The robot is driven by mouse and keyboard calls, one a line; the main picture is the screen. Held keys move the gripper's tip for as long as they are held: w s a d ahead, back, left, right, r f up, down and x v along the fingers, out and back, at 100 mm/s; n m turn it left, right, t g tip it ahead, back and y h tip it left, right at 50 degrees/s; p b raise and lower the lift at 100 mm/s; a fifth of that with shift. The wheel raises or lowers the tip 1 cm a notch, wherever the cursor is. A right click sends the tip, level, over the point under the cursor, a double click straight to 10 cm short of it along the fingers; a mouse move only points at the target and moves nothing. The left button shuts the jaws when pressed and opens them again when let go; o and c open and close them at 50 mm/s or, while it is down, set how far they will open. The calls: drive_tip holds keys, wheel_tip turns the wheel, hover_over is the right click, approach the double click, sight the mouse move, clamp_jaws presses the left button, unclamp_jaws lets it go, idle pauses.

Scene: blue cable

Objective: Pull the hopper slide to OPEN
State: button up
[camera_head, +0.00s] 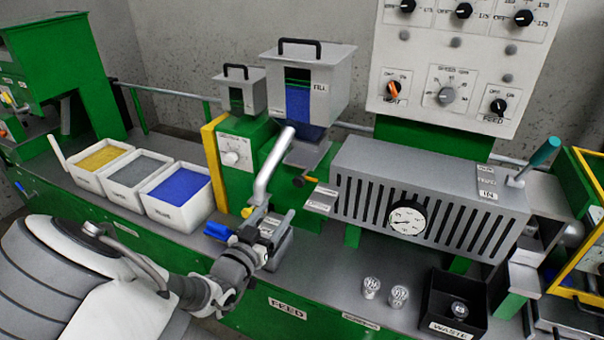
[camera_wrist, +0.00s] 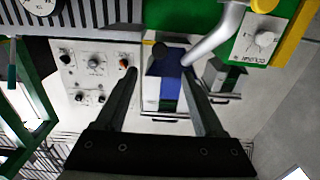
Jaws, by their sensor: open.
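The large grey hopper (camera_head: 312,85) stands at the back with blue material in its window. Below its blue throat is a grey slide plate (camera_head: 305,154). A small knob (camera_head: 299,181) shows near the plate's front, beside small label plates (camera_head: 322,198) whose text I cannot read. My gripper (camera_head: 277,216) is in front of and below the slide, apart from it. In the wrist view, my gripper (camera_wrist: 157,72) is open with nothing held between its fingers. The hopper's blue part (camera_wrist: 170,88) shows beyond and between the fingers; the slide is not clear there.
A white bent pipe (camera_head: 272,165) rises just left of the slide. The slotted grey barrel housing (camera_head: 430,195) stands close on the right. White bins (camera_head: 180,196) are at left. Metal cups (camera_head: 398,296) and a black waste box (camera_head: 457,307) are on the bench at right.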

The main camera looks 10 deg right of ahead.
sight(303, 174)
drive_tip(key=x, duration=1.6)
drive_tip(key=shift+w+d+b, duration=0.1)
drive_tip(key=shift+w+b, duration=0.05)
drive_tip(key=shift+b, duration=0.15)
clamp_jaws()
idle(0.5)
